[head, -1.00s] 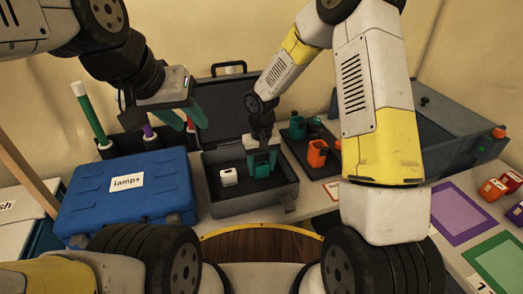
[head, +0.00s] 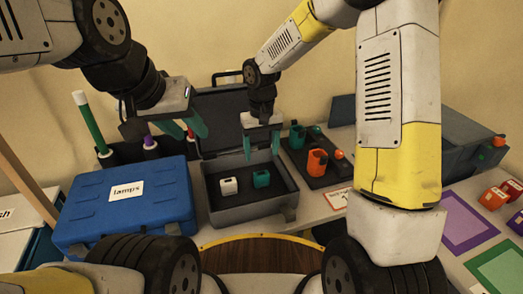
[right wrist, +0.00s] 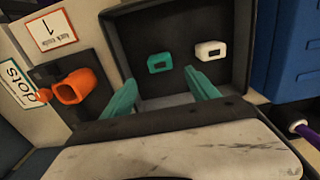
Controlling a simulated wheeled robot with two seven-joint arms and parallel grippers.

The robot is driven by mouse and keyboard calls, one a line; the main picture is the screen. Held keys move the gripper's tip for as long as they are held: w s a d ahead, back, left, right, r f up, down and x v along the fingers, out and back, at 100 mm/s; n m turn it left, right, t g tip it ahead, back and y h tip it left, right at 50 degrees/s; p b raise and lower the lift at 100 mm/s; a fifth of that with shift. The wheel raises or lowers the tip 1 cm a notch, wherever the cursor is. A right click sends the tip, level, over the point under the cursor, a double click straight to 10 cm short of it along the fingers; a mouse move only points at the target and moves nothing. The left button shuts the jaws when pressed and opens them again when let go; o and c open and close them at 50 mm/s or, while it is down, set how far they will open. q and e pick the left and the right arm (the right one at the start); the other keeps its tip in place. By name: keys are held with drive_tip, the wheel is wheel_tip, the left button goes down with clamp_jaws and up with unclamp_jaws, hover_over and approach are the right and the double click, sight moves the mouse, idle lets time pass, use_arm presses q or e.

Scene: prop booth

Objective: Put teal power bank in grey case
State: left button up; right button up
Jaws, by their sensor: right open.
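The teal power bank (head: 261,179) lies on the floor of the open grey case (head: 262,211), right of a white power bank (head: 229,186). The right wrist view also shows the teal one (right wrist: 161,63) and the white one (right wrist: 210,50), apart from each other inside the case. My right gripper (head: 262,146) is open and empty, above the rear part of the case, and does not touch the teal power bank. Its two teal fingers (right wrist: 163,95) are spread in the right wrist view. My left gripper (head: 188,128) hangs empty with fingers apart, left of the case's raised lid.
A closed blue case labelled lamps (head: 128,200) stands left of the grey case. A dark tray (head: 312,172) with an orange holder (head: 316,162) is to its right. Purple (head: 466,215) and green (head: 500,262) frames lie at the far right. A green tube (head: 92,122) stands at the back left.

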drive_tip(key=s+d+r+m+t, duration=0.1)
drive_tip(key=s+d+r, duration=0.25)
drive_tip(key=r, duration=0.35)
drive_tip(key=s+d+r+t, duration=0.1)
drive_tip(key=s+d+r, duration=0.2)
drive_tip(key=d+r, duration=0.3)
drive_tip(key=s+d+r+m+t+y, duration=0.1)
drive_tip(key=s+d+r+t, duration=0.1)
drive_tip(key=s, duration=0.4)
drive_tip(key=s+d+r+m+t+y, duration=0.1)
drive_tip(key=s+d+r+t, duration=0.1)
drive_tip(key=s+r, duration=0.3)
drive_tip(key=shift+s+d, duration=0.35)
drive_tip(key=shift+s, duration=0.8)
use_arm(q)
drive_tip(key=shift+c, duration=0.5)
